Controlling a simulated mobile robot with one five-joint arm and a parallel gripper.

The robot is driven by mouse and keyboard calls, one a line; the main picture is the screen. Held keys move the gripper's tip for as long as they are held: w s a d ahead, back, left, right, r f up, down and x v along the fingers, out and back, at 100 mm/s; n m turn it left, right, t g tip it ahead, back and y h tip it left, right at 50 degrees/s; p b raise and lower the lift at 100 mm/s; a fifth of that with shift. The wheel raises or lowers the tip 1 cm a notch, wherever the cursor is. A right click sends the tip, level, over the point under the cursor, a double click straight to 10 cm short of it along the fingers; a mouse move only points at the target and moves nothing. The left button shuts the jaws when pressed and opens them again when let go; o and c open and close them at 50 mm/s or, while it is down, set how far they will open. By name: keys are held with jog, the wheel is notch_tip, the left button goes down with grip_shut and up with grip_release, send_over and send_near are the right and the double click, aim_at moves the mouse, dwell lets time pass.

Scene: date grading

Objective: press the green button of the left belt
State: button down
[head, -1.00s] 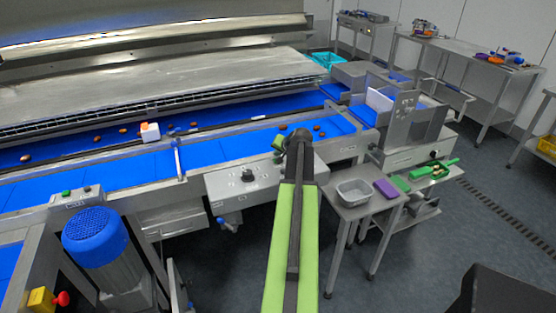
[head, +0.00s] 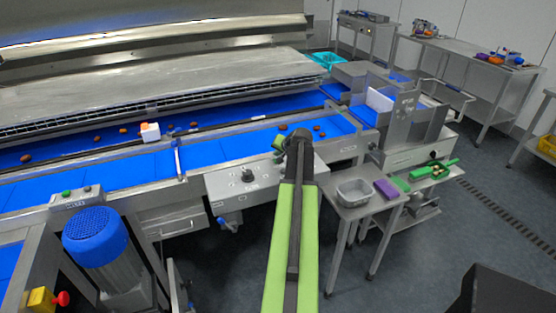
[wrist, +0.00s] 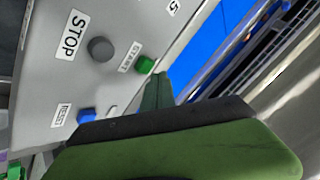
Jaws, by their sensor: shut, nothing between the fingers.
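A green button (wrist: 146,63) labelled START sits on a grey control panel (wrist: 60,105) in the wrist view. The panel also carries a dark STOP button (wrist: 101,48) and a blue RESET button (wrist: 87,115). My gripper (wrist: 158,82) is shut and empty, its tips right beside the green button; I cannot tell whether they touch it. In the head view my gripper (head: 279,145) is over the right end of the middle control panel (head: 225,187), where my arm hides part of it. Another control box (head: 77,202) with a green button (head: 66,193) stands at the far left.
Blue belts (head: 215,150) with several dates run behind the panel. A blue-capped motor (head: 95,230) and a red button on a yellow box (head: 61,299) are at the lower left. A small table with a grey tray (head: 355,190) stands right of my arm.

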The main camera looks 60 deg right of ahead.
jog(key=shift+f+b, duration=0.45)
